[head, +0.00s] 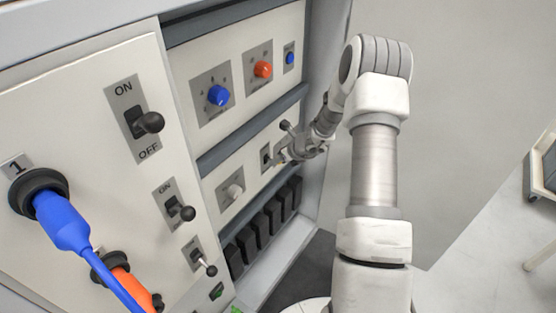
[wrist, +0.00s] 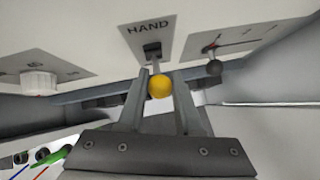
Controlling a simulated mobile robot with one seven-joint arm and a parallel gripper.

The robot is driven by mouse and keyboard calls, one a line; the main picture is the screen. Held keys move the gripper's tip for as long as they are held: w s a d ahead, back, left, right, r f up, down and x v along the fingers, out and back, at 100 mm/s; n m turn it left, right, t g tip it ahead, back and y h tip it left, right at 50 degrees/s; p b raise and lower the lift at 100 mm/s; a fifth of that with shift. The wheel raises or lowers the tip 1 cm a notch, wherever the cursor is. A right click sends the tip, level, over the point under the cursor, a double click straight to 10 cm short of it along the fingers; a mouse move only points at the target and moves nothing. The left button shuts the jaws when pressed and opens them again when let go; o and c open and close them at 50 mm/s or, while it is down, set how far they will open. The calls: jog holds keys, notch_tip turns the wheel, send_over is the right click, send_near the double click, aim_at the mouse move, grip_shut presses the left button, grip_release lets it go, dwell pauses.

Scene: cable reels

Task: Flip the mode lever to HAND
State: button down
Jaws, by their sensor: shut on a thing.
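The mode lever has a yellow ball knob (wrist: 160,86) on a short grey stem, coming out of a dark slot in a grey plate (wrist: 140,32) marked HAND. The knob lies between the two fingers of my gripper (wrist: 162,80) in the wrist view, and the gripper is shut on it. The stem runs from the slot toward the camera; I cannot tell its exact throw position. In the head view my gripper (head: 283,158) is at the lower panel, in front of the lever's plate (head: 265,157), and the knob is hidden there.
A black-knobbed lever (wrist: 214,68) on a scale plate stands close right of the mode lever. A white dial (wrist: 40,84) is to the left. Blue (head: 218,96) and orange (head: 263,69) dials sit above, black blocks (head: 264,229) below. A plugged blue cable (head: 65,222) hangs at left.

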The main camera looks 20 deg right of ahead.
jog(key=c, duration=0.6)
grip_release()
jog(key=p+v, duration=0.2)
jog(key=v, duration=1.5)
jog(key=shift+s+d, duration=0.15)
jog(key=shift+s, duration=0.1)
jog(key=s+a+r+n+g, duration=0.1)
jog(key=s+a+r+n, duration=0.3)
jog(key=a+r+n, duration=0.35)
jog(key=s+a+r+n, duration=0.4)
jog(key=a+r+n, duration=0.3)
jog(key=n, duration=0.1)
jog(key=s+r+n+h, duration=0.1)
jog(key=s+r+n, duration=0.1)
jog(key=s+n, duration=0.3)
jog(key=s+a+r+n+h, duration=0.1)
jog(key=s+r+n, duration=0.1)
jog(key=s+n, duration=0.4)
jog(key=s+a+r+n+h, duration=0.1)
jog(key=s+r+n, duration=0.2)
jog(key=s+n, duration=0.3)
jog(key=shift+s, duration=0.4)
